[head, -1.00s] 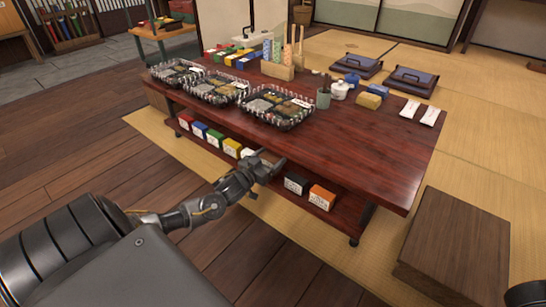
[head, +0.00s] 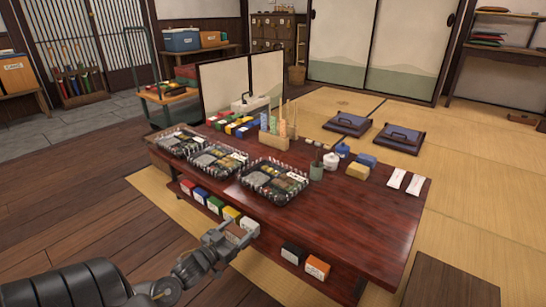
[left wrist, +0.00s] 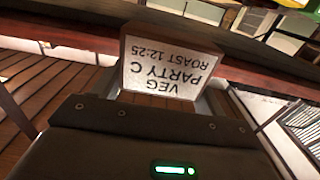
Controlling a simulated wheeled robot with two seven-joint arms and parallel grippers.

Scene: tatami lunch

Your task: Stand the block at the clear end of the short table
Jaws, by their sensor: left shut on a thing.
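The brown block (left wrist: 168,65) with a white label reading "VEG PARTY C ROAST 12:25" is in my left gripper (left wrist: 165,97). The label reads upside down in the left wrist view. In the head view the block (head: 237,231) shows between the fingers of my left gripper (head: 229,238), in front of the table's long near side. The short-legged dark red table (head: 360,220) has a bare top at its near right end. My right gripper is not in view.
Trays of food (head: 273,181) stand along the table's left and middle. The low shelf holds coloured blocks, including black (head: 293,253) and orange (head: 317,267) ones.

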